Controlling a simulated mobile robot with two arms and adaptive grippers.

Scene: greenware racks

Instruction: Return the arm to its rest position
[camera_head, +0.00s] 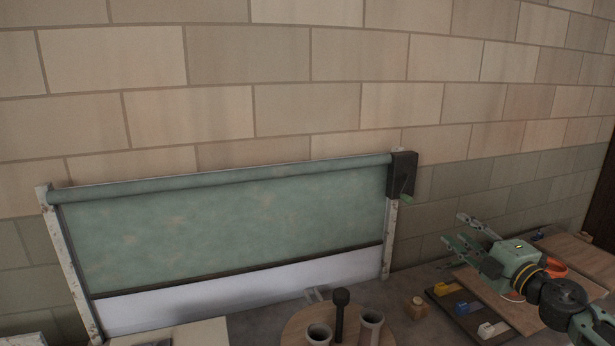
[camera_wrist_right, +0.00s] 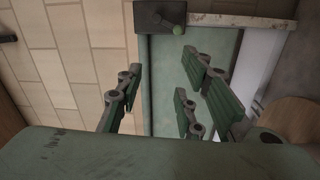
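My right gripper (camera_head: 464,232) is raised over the right side of the work surface in the head view, its fingers pointing up and left toward the wall. The fingers are spread apart with nothing between them. In the right wrist view the gripper (camera_wrist_right: 160,105) also shows open and empty, with the wall and the green blind beyond it. My left gripper and left arm are not in the head view.
A green roller blind (camera_head: 220,225) in a worn frame stands against the tiled wall, with a dark box (camera_head: 402,175) at its upper right. Below are a round wooden board (camera_head: 297,330), cups (camera_head: 370,325), a dark-headed tool (camera_head: 340,309), a small wooden knob (camera_head: 417,308) and a dark tray (camera_head: 464,318).

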